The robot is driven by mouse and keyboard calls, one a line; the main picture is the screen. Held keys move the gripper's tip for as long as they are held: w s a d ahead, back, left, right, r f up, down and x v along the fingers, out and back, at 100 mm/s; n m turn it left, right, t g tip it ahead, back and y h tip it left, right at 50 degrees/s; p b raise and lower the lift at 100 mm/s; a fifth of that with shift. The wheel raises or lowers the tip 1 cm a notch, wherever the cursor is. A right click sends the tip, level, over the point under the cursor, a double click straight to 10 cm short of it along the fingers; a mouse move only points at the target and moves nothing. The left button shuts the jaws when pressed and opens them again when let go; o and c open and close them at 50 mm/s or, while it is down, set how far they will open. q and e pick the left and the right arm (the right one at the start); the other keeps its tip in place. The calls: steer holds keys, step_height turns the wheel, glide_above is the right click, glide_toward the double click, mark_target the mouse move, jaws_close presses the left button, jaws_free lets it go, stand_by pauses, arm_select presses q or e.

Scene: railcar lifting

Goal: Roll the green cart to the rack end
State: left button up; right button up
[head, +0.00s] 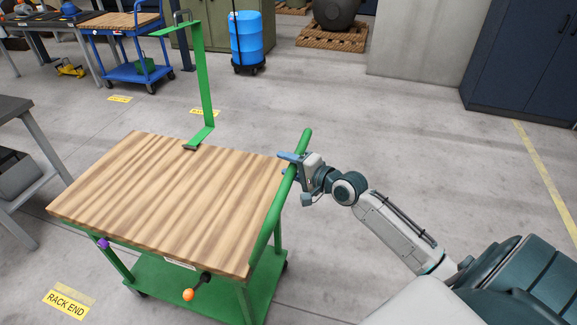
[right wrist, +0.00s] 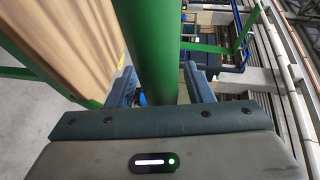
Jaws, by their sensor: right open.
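The green cart (head: 165,195) has a striped wooden top and a green lower shelf (head: 190,283). A green push handle (head: 279,200) runs along its right end. A tall green post (head: 205,80) rises from its far edge. My right gripper (head: 284,163) is at the upper part of the handle. In the right wrist view the green handle bar (right wrist: 153,50) passes between the two open blue-grey fingers (right wrist: 160,90). I cannot tell whether they touch it. A yellow "RACK END" label (head: 67,302) is on the floor at the lower left. My left gripper is not in view.
A grey table (head: 12,108) stands at the left, close to the cart. A blue cart (head: 125,50) and a blue drum (head: 246,40) are at the back. Dark blue cabinets (head: 520,60) stand at the right. The floor between (head: 400,130) is clear.

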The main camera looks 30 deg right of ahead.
jaws_close()
